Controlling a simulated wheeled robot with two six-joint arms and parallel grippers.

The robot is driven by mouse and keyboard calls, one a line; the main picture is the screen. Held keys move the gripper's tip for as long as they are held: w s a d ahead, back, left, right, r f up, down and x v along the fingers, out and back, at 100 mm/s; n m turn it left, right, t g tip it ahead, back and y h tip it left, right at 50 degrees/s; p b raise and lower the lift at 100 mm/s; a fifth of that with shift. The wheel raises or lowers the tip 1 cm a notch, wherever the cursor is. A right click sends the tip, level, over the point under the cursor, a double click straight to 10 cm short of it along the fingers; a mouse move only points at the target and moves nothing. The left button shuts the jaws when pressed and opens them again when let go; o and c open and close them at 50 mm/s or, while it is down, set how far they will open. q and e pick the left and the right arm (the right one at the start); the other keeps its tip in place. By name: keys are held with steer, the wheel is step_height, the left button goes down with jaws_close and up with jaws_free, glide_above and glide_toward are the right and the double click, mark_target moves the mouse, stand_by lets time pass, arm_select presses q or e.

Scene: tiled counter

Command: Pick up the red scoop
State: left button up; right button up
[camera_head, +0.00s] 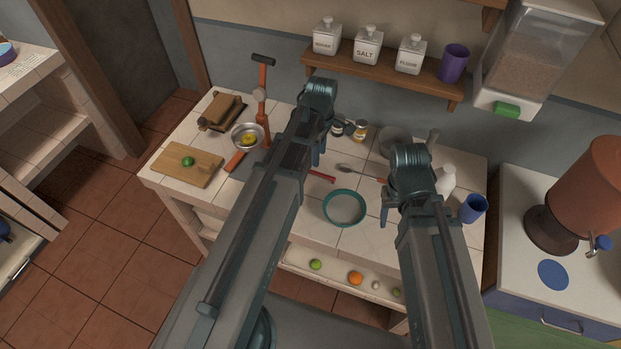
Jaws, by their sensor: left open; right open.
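A red handle (321,176) shows on the tiled counter, just right of my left arm. The rest of that tool is hidden behind the arm, so I cannot tell whether it is the red scoop. A metal spoon (345,167) with a reddish handle lies to its right, running toward my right gripper. My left gripper (318,157) is open above the counter near the red handle, mostly hidden by its own arm. My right gripper (385,213) is open above the counter's right part, also largely hidden. I see nothing held in either.
A teal-rimmed bowl (345,207) sits between my arms. A cutting board (188,165) with a lime, a metal pan (248,136) and an orange press (263,97) stand left. Jars (359,131) stand behind, and a blue cup (473,208) at right. A wooden shelf (385,75) hangs above.

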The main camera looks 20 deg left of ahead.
mark_target(318, 173)
arm_select(q)
steer(key=shift+a+f+b, duration=0.1)
steer(key=shift+f+b, duration=3.65)
steer(key=shift+f, duration=0.55)
arm_select(e)
steer(key=shift+f, duration=4.3)
arm_select(q)
steer(key=shift+r, duration=0.1)
arm_select(e)
steer(key=shift+r, duration=0.1)
arm_select(q)
jaws_close()
